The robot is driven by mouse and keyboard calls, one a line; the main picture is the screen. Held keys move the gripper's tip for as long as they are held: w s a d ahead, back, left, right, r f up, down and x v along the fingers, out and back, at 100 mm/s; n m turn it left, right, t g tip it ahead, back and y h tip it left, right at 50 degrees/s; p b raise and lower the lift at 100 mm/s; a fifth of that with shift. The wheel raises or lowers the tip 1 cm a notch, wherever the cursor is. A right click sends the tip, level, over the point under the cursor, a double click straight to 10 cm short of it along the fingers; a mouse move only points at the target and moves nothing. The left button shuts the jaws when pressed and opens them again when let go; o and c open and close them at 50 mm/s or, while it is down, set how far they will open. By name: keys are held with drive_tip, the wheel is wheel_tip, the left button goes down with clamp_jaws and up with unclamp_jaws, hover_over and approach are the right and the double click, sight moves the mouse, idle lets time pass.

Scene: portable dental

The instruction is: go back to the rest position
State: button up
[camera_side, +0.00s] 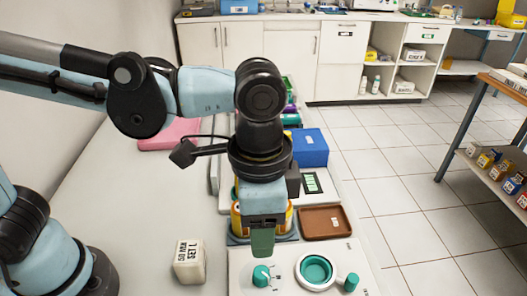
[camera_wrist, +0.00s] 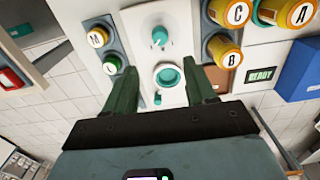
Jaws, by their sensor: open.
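My gripper (camera_side: 262,240) points down over the near white panel (camera_side: 243,257) in the side view, its fingers overlapping in line. In the wrist view its two green fingers (camera_wrist: 160,82) are spread apart, with nothing held between them. A teal knob (camera_side: 261,275) sits on the panel just below the fingers in the side view. Right of it are a white-rimmed teal cup (camera_side: 315,270) and a smaller teal knob (camera_side: 351,282). The wrist view shows the knob (camera_wrist: 160,36) and cup (camera_wrist: 168,76) beyond and between the fingers. Finger clearance above the panel is hard to tell.
Yellow jars (camera_wrist: 222,48) stand beside the panel, partly hidden behind my gripper in the side view. A brown tray (camera_side: 325,222), a blue box (camera_side: 309,148) and a green display (camera_side: 312,183) lie behind. A white labelled block (camera_side: 190,262) stands left. A pink item (camera_side: 168,135) lies farther back.

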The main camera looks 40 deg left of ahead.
drive_tip(key=w+a+n+t, duration=0.2)
drive_tip(key=a+n+t, duration=0.1)
drive_tip(key=a, duration=0.8)
drive_tip(key=w+a+f+n+t, duration=0.1)
drive_tip(key=a+n+t, duration=0.3)
drive_tip(key=a, duration=0.8)
drive_tip(key=shift+w+a+n, duration=0.3)
drive_tip(key=shift+w+n, duration=0.6)
drive_tip(key=shift+n, duration=0.2)
drive_tip(key=shift+c, duration=0.4)
